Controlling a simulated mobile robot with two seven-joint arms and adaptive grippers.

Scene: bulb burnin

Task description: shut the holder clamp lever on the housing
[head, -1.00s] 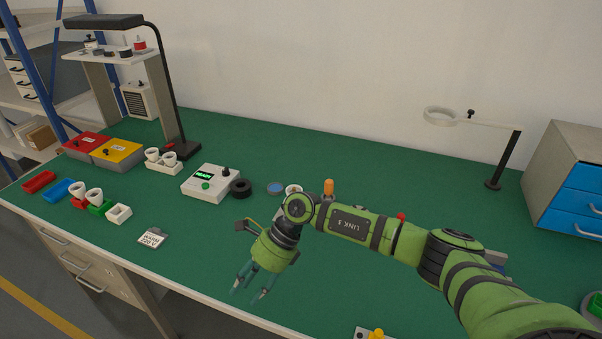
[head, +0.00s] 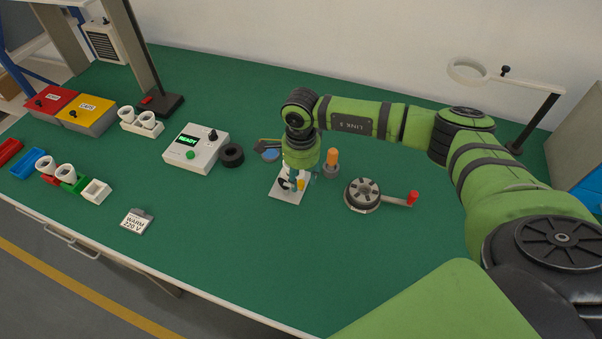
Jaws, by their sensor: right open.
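My right gripper (head: 298,180) is open and points down over a small white plate (head: 286,195) with a black part and a yellow part on it, in the head view. The fingers overlap these parts, so I cannot tell whether they touch. This looks like the holder on its housing; the clamp lever's position cannot be made out behind the gripper. An orange-topped post (head: 332,158) stands just right of the gripper. My left gripper is not in view.
A round grey fixture with a red-knobbed arm (head: 362,194) stands to the right. A white box reading READY (head: 196,149) and a black ring (head: 232,155) are to the left. A warm 220 V card (head: 135,221) lies at the front left. The front middle of the green mat (head: 250,260) is clear.

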